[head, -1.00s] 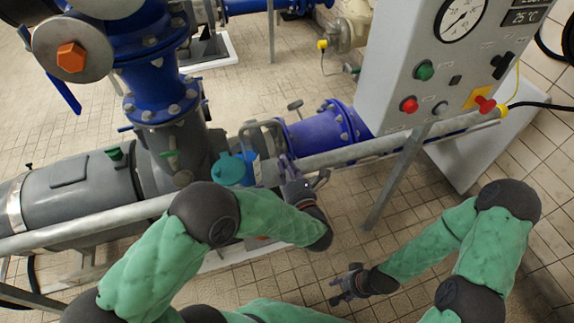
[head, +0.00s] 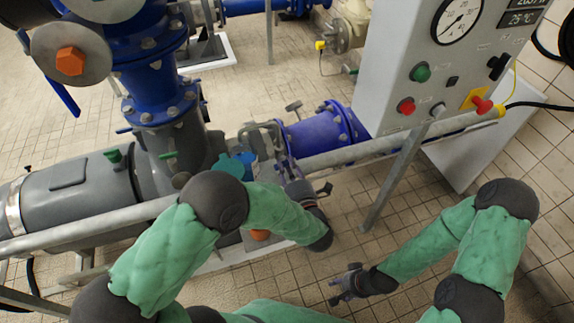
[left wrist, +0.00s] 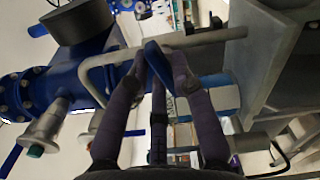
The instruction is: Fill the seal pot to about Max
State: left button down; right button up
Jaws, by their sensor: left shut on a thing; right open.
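My left gripper (head: 286,165) is beside the pump, behind the grey rail. A blue and white surface (left wrist: 222,95) with partly hidden lettering shows behind the fingers. In the head view a teal rounded top (head: 229,166) and a blue part (head: 246,158) stand left of the gripper, partly hidden by my left forearm. I cannot tell which is the seal pot, and no liquid level shows. My right gripper (head: 345,284) is open and empty, low over the floor.
The grey rail (head: 360,152) runs across in front of the pump (head: 75,195). A control cabinet (head: 415,65) with a gauge and buttons stands at the right. A blue flanged pipe (head: 320,130) lies behind the rail. The tiled floor at lower centre is clear.

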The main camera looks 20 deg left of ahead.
pick_arm(q)
jog(key=shift+m, duration=1.1)
jog(key=c, duration=1.1)
grip_release()
jog(key=shift+c, duration=0.2)
jog(key=shift+d, duration=0.1)
jog(key=v, duration=1.1)
jog(key=shift+s+d, duration=0.25)
jog(key=shift+s, duration=0.05)
